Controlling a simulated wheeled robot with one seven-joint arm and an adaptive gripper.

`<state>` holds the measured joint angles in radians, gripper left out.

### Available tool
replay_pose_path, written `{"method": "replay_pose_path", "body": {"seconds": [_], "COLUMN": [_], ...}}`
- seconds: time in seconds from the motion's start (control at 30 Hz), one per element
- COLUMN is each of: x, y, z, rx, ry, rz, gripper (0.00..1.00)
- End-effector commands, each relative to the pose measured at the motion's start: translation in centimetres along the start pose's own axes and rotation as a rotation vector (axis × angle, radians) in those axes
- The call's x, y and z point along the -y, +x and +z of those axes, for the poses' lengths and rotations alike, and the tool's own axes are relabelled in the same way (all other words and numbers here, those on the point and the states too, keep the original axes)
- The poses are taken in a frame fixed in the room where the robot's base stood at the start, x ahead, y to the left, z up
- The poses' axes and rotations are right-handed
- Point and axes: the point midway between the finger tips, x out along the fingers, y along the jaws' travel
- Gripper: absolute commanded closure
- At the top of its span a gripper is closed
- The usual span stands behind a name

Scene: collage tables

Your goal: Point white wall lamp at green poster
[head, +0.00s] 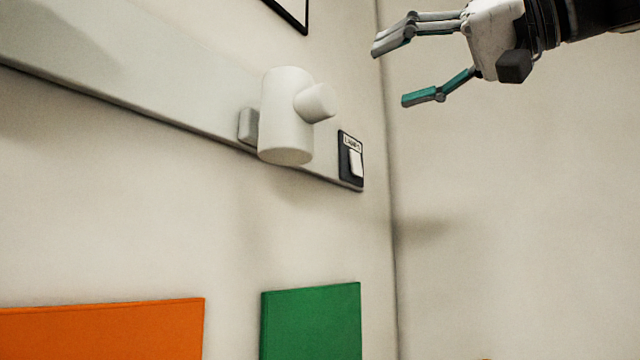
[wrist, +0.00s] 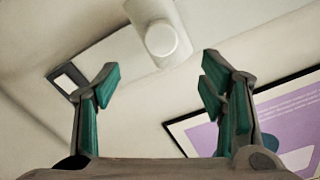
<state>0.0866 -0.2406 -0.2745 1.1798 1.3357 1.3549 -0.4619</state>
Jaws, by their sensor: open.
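The white wall lamp (head: 286,120) is a cylinder with a round knob on its front, mounted on a pale wall rail. The green poster (head: 311,322) is on the wall below the lamp, its lower part cut off by the frame. My gripper (head: 395,70) is open and empty, to the right of the lamp and a little higher in the head view. In the wrist view, the lamp (wrist: 153,28) shows at the top, beyond and between my open fingers (wrist: 160,80), with its knob facing me. Nothing touches the lamp.
A black-framed light switch (head: 351,161) sits on the rail (head: 120,92) right of the lamp. An orange poster (head: 105,330) is left of the green one. A framed purple picture (wrist: 285,125) hangs on the wall. The room corner is right of the switch.

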Motion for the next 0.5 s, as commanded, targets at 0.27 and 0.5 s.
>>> {"method": "replay_pose_path", "body": {"seconds": [0.27, 0.5], "x": [0.1, 0.1], "y": [4.6, 9.2], "z": [0.0, 0.0], "rx": [0.003, 0.003], "ry": [0.002, 0.004], "rz": [0.000, 0.001], "gripper": [0.36, 0.36]}}
